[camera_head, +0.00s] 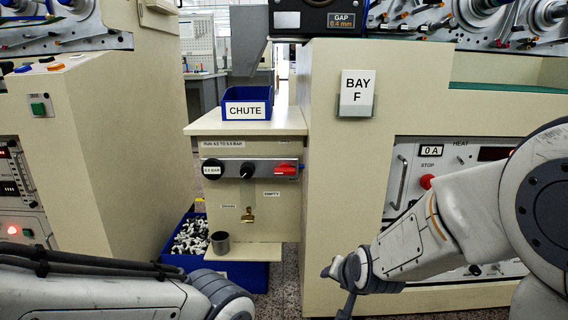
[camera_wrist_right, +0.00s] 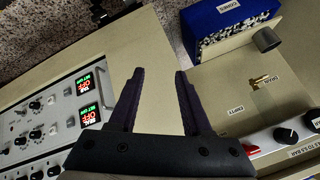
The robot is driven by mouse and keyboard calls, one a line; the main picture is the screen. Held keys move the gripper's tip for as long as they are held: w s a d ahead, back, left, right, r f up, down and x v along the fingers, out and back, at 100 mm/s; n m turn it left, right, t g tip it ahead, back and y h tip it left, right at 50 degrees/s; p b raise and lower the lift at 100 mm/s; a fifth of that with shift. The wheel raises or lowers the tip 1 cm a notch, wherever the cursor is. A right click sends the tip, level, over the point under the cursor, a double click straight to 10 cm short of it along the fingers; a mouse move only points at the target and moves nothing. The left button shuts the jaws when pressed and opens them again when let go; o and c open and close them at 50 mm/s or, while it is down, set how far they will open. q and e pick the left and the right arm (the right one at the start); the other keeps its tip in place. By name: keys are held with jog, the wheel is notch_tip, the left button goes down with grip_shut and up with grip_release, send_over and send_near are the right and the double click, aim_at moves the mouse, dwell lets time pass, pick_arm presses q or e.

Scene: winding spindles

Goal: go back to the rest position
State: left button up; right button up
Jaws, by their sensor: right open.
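My right gripper (camera_wrist_right: 160,72) is open and empty, its two dark fingers spread apart in the right wrist view. They point over a bare beige panel, between a control panel and the chute stand. In the head view my right arm (camera_head: 440,230) reaches in from the right and bends down at the wrist in front of the Bay F cabinet; its fingers are not clearly seen there. My left arm (camera_head: 110,295) lies low along the bottom left edge of the head view, and its gripper is out of the picture.
A beige stand (camera_head: 245,150) with a blue CHUTE bin (camera_head: 247,108), knobs and a red switch (camera_head: 286,168) stands in the middle. A blue crate of cones (camera_head: 190,240) is on the floor. Cabinets flank both sides.

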jog(key=s+d+f+n+g+h, duration=0.1)
jog(key=s+d+f+n+g, duration=0.25)
jog(key=s, duration=0.35)
jog(key=s+d+f+n+g, duration=0.2)
jog(key=s+d, duration=0.2)
jog(key=s, duration=0.2)
jog(key=s+a+r+n+g+p, duration=0.1)
jog(key=s+a+r+n+p, duration=0.2)
jog(key=s+a+r+p, duration=0.5)
jog(key=s+a+r+n+g+p, duration=0.2)
jog(key=s+a+r+n+p, duration=0.3)
jog(key=r, duration=0.5)
notch_tip(320, 180, up, 38)
jog(key=s+a+m+p, duration=0.1)
jog(key=p, duration=3.5)
jog(key=shift+a+f+y+p, duration=0.15)
jog(key=shift+y+p, duration=0.15)
jog(key=shift+y, duration=0.1)
